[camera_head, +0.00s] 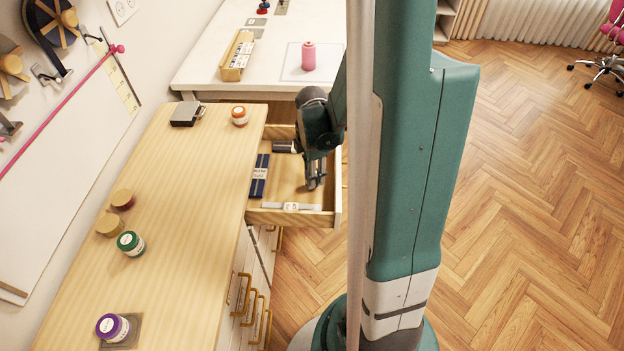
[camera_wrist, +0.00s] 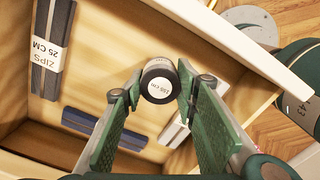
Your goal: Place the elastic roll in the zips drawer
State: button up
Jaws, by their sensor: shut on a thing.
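The elastic roll (camera_wrist: 160,81) shows end-on in the wrist view, dark-rimmed with a round white label. My gripper (camera_wrist: 160,90) is shut on it, one green finger on each side. In the head view my gripper (camera_head: 316,184) points down inside the open zips drawer (camera_head: 288,218), towards its front panel side; I cannot make out the roll there. In the wrist view the drawer (camera_wrist: 215,38) lies beneath the roll, and I cannot tell whether the roll touches its floor.
Zip bundles lie in the drawer: one labelled "ZIPS 25 CM" (camera_wrist: 52,50), a navy one (camera_wrist: 100,126) and a grey one (camera_wrist: 175,130). The drawer's middle is bare. The wooden counter (camera_head: 180,190) beside it holds several spools. A white table (camera_head: 200,75) stands behind.

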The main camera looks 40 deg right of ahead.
jog(key=shift+f, duration=1.15)
jog(key=shift+f+b, duration=0.2)
jog(key=shift+b, duration=0.25)
jog(key=o, duration=0.9)
jog(key=shift+c, duration=0.2)
jog(key=shift+r, duration=0.25)
jog(key=shift+r+p, duration=1.8)
jog(key=shift+r, duration=4.2)
